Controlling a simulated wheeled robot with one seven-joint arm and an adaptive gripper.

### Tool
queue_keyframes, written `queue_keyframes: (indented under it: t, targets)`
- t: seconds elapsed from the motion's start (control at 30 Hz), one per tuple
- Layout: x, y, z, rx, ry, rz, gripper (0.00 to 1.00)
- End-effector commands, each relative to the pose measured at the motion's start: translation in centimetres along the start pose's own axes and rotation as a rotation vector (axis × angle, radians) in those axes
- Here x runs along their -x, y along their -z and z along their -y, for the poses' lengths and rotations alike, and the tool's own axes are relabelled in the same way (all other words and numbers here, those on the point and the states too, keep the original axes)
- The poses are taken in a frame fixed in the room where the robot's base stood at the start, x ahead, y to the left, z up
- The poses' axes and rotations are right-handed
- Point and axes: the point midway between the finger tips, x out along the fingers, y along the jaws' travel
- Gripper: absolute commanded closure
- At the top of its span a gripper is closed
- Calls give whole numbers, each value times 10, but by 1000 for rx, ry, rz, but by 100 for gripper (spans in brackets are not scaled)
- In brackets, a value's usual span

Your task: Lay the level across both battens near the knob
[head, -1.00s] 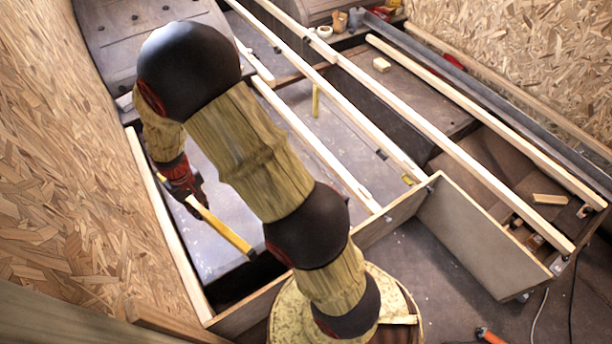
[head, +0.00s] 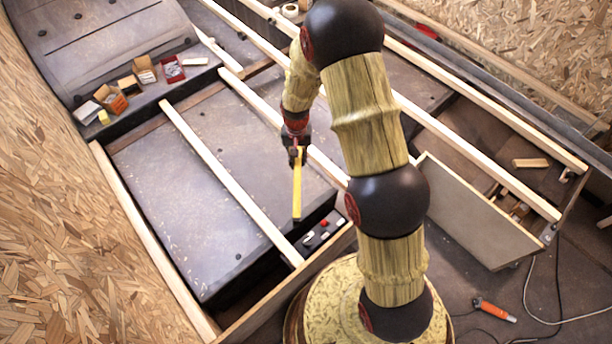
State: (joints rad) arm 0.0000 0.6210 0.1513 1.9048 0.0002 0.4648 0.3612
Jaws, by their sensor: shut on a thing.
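My gripper (head: 296,150) is shut on one end of the yellow level (head: 297,190). The level points down the picture toward the front edge of the frame. In the picture it lies over the gap between two pale wooden battens, one on the left (head: 222,176) and one on the right (head: 262,112). I cannot tell its height above them, and it does not span both. A small red knob (head: 324,223) sits on a dark panel near the battens' front ends, just right of the level's free end. My arm hides part of the right-hand battens.
Small open boxes (head: 112,98) stand on the dark ledge at upper left. More long battens (head: 470,160) run along the right, above recesses. A wood block (head: 530,163) lies at far right. An orange-handled tool (head: 494,309) and cables lie on the floor.

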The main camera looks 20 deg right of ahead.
Motion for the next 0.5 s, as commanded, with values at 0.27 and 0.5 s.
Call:
queue_keyframes:
  t: [0.27,0.5]
  targets:
    - [-76,13,5,-389,-3,5,100]
    - [-133,14,6,-676,-2,2,100]
